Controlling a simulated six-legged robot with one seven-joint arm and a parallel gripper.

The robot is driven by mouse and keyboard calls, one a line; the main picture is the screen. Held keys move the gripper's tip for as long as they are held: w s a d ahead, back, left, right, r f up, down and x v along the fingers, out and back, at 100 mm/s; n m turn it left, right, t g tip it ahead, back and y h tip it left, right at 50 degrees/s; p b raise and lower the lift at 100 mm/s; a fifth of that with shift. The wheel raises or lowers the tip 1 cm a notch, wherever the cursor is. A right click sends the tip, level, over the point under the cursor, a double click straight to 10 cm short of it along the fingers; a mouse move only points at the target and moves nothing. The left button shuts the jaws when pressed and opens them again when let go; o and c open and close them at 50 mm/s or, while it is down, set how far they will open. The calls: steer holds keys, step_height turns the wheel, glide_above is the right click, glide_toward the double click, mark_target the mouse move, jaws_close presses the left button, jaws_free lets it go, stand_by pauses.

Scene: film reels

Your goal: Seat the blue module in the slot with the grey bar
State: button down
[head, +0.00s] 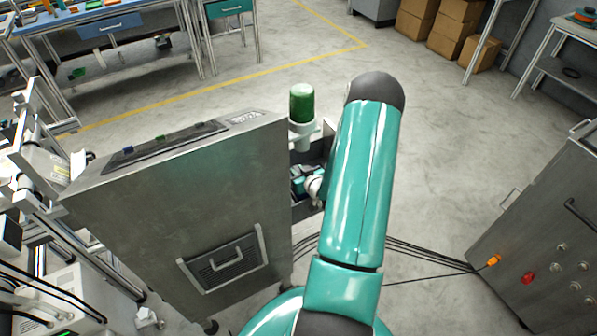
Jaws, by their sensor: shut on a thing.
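My gripper (306,183) shows only in part, as small teal and white pieces just beyond the right edge of a grey metal cabinet (180,205). My own arm and the cabinet cover the rest. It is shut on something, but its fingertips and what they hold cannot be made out. A dark recessed strip (165,147) on the cabinet's top carries a small blue piece (127,150) and small green pieces (160,138). I cannot tell whether the blue piece is the module. No slot with a grey bar can be made out.
A green lamp (302,103) stands on a pale bracket beside the cabinet, close to my arm. Black cables (425,254) run over the floor to a grey control box (545,240) at right. Open floor (440,140) lies between them. Workbenches (110,20) stand behind.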

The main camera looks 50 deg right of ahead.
steer(key=shift+f, duration=0.6)
stand_by(0.7)
steer(key=c, duration=1.6)
jaws_free()
steer(key=shift+o, duration=0.2)
steer(key=shift+s, duration=0.15)
steer(key=v, duration=1)
steer(key=shift+s+r, duration=0.25)
steer(key=shift+s, duration=0.1)
steer(key=shift+a, duration=0.1)
